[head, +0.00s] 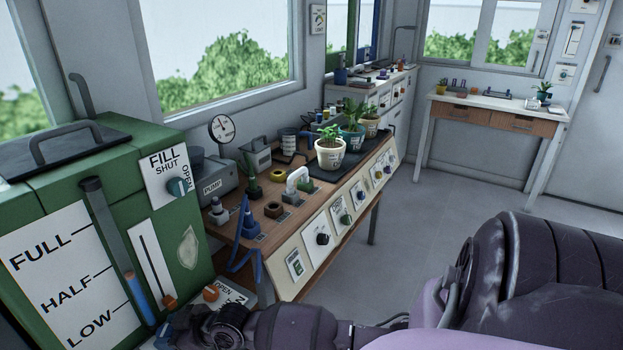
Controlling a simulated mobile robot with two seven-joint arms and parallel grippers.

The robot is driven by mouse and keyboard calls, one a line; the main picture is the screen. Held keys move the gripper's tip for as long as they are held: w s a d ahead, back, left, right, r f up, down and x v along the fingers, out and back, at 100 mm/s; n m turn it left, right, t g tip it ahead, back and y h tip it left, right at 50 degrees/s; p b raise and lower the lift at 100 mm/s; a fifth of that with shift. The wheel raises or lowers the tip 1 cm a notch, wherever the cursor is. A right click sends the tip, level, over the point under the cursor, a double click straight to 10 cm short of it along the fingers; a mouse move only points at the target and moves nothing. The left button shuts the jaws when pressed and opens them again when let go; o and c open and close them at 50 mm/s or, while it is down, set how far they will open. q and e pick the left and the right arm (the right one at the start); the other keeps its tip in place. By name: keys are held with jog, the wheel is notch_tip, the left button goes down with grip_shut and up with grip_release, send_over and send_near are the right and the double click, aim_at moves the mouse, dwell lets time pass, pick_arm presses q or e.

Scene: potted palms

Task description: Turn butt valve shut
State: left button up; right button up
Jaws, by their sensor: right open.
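The green water butt (109,163) stands at the left, with a FULL, HALF, LOW scale (72,275) on its front. The blue in its gauge tube (139,298) tops out near the HALF mark. A FILL plate (160,165) on the butt carries a teal knob (177,187) near its OPEN word. An orange knob (211,293) sits low beside the butt, on a plate with OPEN on it; the rest of that plate is partly hidden. My right gripper (185,327) is open at the bottom, just below the orange knob. My left gripper is out of view.
Open floor (400,225) lies to the right, before a far desk (500,108).

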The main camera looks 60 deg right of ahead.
jog(key=shift+a+r+m+t+h+p, duration=0.15)
jog(key=shift+m+t+h+p, duration=0.15)
jog(key=shift+m+h+p, duration=0.45)
jog(key=shift+s+m+h, duration=0.15)
jog(key=shift+m+h, duration=0.6)
jog(key=shift+h, duration=0.2)
jog(key=s+d+r+t+p, duration=0.15)
jog(key=s+r+p, duration=0.4)
jog(key=s, duration=0.75)
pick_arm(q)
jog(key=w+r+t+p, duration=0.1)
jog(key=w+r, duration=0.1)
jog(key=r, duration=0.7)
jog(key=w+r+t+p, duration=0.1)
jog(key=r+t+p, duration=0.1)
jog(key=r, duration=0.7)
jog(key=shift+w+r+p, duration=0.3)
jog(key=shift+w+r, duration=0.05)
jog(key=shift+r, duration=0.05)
pick_arm(e)
jog(key=s+d+m+g+h, duration=0.1)
jog(key=s+d+g+h, duration=0.1)
jog(key=s, duration=1.6)
jog(key=shift+s+d+f+g, duration=0.2)
jog(key=shift+d+g, duration=0.15)
jog(key=shift+d, duration=0.2)
